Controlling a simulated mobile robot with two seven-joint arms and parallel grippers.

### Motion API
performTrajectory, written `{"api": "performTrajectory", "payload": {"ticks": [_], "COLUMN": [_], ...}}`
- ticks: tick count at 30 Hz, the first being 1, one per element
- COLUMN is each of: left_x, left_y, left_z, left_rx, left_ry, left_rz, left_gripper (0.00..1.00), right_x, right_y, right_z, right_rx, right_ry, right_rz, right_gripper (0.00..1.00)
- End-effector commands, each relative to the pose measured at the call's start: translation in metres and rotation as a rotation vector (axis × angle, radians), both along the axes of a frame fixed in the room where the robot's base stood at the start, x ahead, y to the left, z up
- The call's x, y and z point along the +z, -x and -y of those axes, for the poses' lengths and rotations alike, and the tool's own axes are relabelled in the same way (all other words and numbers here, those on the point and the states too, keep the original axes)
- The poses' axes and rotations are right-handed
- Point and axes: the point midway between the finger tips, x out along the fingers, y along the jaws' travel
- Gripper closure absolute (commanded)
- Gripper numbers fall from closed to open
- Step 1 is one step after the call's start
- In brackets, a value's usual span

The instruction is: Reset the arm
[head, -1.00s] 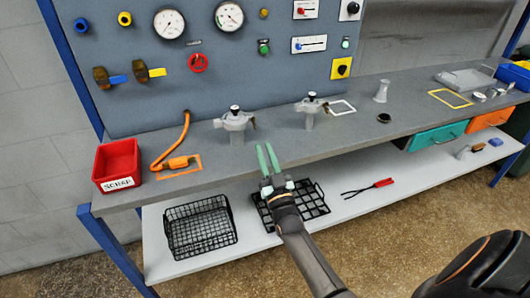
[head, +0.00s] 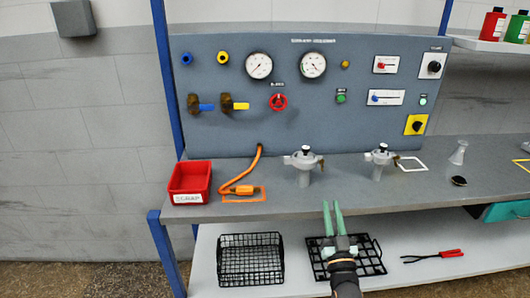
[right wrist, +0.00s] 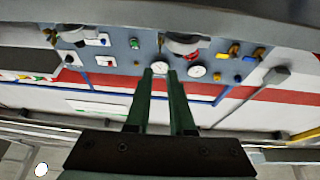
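My right gripper (head: 332,204) is in front of the workbench, at the height of its front edge. Its two green fingers point up and away, with a gap between them, and they hold nothing. In the right wrist view the gripper (right wrist: 160,72) also shows parted, empty fingers, with the panel upside down beyond them. The dark wrist covers part of a black wire rack (head: 371,258) on the lower shelf. My left gripper is not in view.
The bench top (head: 340,190) carries a red scrap bin (head: 190,182), an orange hose tool (head: 243,190) and two grey clamp fittings (head: 304,164). A gauge panel (head: 300,120) stands behind. A wire basket (head: 250,260) and red-handled tongs (head: 432,256) lie on the lower shelf (head: 400,280).

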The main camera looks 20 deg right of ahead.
Motion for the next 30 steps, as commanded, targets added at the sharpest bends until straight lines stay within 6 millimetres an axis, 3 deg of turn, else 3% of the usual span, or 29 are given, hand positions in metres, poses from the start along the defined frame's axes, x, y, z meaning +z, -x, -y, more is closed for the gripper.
{"api": "performTrajectory", "payload": {"ticks": [5,8,11,15,18,21,24,30], "left_x": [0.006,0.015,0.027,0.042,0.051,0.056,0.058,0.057], "left_y": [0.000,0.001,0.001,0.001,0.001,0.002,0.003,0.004], "left_z": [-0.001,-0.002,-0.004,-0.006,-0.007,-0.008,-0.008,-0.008], "left_rx": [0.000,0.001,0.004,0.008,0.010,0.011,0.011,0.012], "left_ry": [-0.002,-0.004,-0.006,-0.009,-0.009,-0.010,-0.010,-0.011], "left_rz": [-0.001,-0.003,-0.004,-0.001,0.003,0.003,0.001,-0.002], "left_gripper": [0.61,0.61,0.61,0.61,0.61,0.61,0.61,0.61], "right_x": [-0.014,-0.040,-0.078,-0.124,-0.146,-0.157,-0.163,-0.166], "right_y": [0.009,0.029,0.067,0.139,0.193,0.235,0.263,0.276], "right_z": [-0.010,-0.032,-0.063,-0.110,-0.138,-0.157,-0.167,-0.173], "right_rx": [0.034,0.098,0.183,0.297,0.362,0.405,0.429,0.442], "right_ry": [0.004,0.007,0.002,-0.015,-0.032,-0.048,-0.057,-0.062], "right_rz": [-0.074,-0.217,-0.419,-0.713,-0.894,-1.026,-1.107,-1.148], "right_gripper": [0.79,0.79,0.79,0.79,0.79,0.79,0.79,0.79]}}
